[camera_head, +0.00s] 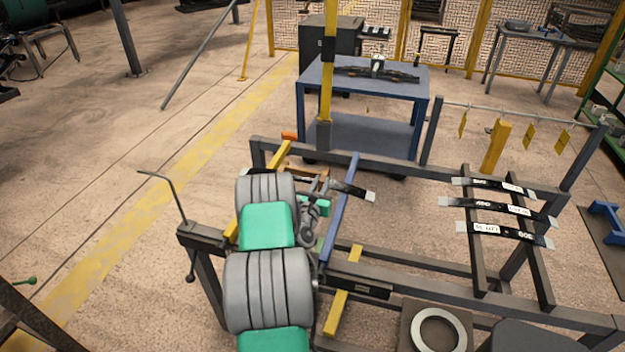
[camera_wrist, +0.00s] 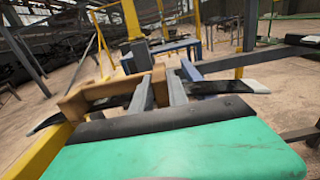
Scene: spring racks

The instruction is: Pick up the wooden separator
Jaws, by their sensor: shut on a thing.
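The wooden separator (camera_wrist: 92,96) is a brown wooden piece in the wrist view, running from the left to between the two grey fingers of my gripper (camera_wrist: 160,88). The fingers are shut on its right end. In the head view my gripper (camera_head: 320,186) is over the near rack, and only a small brown part of the separator (camera_head: 301,171) shows beside it. A black leaf spring with pale ends (camera_head: 350,188) lies across the rack just under the gripper; it also shows in the wrist view (camera_wrist: 225,87). I cannot tell whether the separator touches the spring.
A blue bar (camera_head: 339,205) and yellow bars (camera_head: 343,290) cross the rack near my gripper. Several labelled leaf springs (camera_head: 500,206) lie on the rack's right part. A blue table (camera_head: 400,93) with a dark spring on it and a yellow post (camera_head: 328,60) stand behind.

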